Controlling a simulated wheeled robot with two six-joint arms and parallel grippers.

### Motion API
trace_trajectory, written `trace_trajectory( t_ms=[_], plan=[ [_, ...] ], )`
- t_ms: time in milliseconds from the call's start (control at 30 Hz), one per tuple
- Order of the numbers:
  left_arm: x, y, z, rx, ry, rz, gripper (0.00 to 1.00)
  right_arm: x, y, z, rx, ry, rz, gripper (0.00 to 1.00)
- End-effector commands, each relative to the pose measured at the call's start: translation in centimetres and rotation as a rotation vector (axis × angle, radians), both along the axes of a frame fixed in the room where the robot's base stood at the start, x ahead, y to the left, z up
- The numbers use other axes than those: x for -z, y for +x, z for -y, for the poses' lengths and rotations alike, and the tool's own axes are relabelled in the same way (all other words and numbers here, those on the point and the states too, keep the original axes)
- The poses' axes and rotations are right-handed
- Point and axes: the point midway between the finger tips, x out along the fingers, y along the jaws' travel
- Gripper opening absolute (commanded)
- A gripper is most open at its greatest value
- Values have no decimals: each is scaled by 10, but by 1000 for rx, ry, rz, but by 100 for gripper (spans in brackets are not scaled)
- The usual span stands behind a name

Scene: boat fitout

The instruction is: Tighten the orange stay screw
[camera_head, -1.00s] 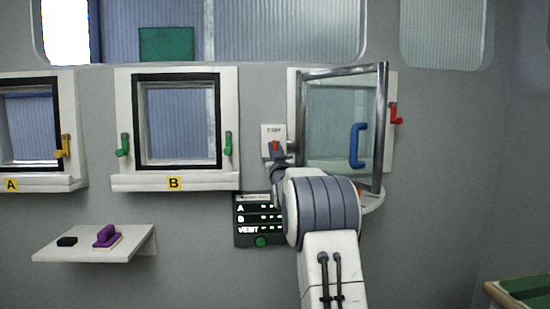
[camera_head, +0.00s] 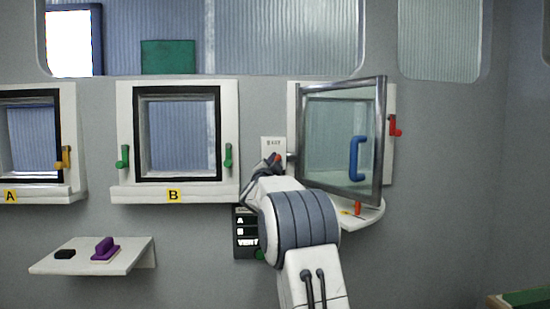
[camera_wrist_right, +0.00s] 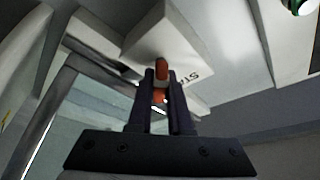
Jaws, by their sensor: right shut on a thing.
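The orange stay screw (camera_head: 277,157) is on a small white box labelled STAY (camera_head: 272,143), left of the open vent window. In the right wrist view the orange screw (camera_wrist_right: 161,68) shows between the two dark fingers of my right gripper (camera_wrist_right: 161,80), which is shut on it. The white STAY box (camera_wrist_right: 190,72) lies just beyond the fingertips. In the head view the right gripper (camera_head: 274,162) partly covers the screw. My left gripper is not in view.
The vent's glass pane (camera_head: 342,150) with a blue handle (camera_head: 357,158) stands open close right of my arm. A small orange piece (camera_head: 358,208) is on the sill below. A dark panel (camera_head: 243,240) is partly behind my arm. Window B (camera_head: 178,135) is to the left.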

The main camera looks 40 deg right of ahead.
Motion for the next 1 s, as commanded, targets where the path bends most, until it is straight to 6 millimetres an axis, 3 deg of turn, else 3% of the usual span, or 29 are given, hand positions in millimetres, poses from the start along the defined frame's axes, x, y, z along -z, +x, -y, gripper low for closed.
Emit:
trace_trajectory(
  t_ms=[500,1000],
  plan=[
    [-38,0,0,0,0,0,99,1,2,-1,-2,372,218,0],
    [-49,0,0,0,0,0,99,4,2,-1,-2,506,300,0]
  ],
)
